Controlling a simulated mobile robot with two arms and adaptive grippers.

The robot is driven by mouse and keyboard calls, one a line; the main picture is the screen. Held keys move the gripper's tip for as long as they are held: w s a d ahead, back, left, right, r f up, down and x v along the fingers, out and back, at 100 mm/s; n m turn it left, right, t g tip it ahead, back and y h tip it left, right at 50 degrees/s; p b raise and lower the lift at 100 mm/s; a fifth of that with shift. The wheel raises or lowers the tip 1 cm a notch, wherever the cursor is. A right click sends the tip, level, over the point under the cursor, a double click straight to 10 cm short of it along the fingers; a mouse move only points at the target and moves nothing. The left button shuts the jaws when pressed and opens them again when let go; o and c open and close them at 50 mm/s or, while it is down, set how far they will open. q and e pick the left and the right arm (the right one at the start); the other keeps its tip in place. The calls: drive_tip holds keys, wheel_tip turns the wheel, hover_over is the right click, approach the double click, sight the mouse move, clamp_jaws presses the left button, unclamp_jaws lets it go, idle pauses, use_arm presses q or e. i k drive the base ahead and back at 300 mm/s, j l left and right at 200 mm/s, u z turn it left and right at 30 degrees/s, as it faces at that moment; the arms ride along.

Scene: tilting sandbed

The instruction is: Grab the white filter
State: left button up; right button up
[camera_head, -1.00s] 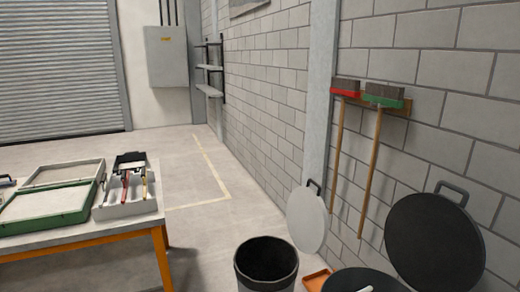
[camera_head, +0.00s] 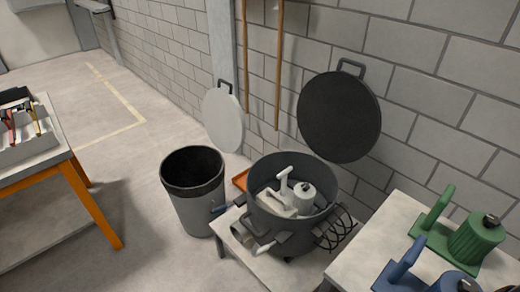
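A white object with an upright handle and a short cylinder (camera_head: 304,196) sits inside a dark round open drum (camera_head: 262,212) at the centre right. Its shape resembles the green and blue units on the right; it looks like the white filter. Its lower part is hidden by the drum's wall. The drum stands on a light table (camera_head: 285,271). Neither of my grippers shows in the head view.
A green unit (camera_head: 475,239) and a blue unit (camera_head: 402,271) stand on a right-hand table (camera_head: 365,242). A grey bin (camera_head: 196,205) stands left of the drum. A white lid (camera_head: 222,120) and a black lid (camera_head: 339,117) are behind. Open floor lies at left.

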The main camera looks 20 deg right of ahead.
sight(302, 200)
drive_tip(key=i+j+z, duration=0.1)
drive_tip(key=z, duration=1.25)
drive_tip(key=i+j+z, duration=0.15)
drive_tip(key=j+z, duration=0.3)
drive_tip(key=j, duration=0.2)
drive_tip(key=j+z, duration=0.5)
drive_tip(key=j, duration=0.15)
drive_tip(key=j+z, duration=0.45)
drive_tip(key=j, duration=0.25)
drive_tip(key=k+j, duration=0.1)
drive_tip(key=j, duration=0.4)
drive_tip(key=k+j, duration=0.1)
drive_tip(key=j, duration=0.35)
drive_tip(key=i+l, duration=0.35)
drive_tip(key=l+z, duration=0.05)
drive_tip(key=l, duration=0.05)
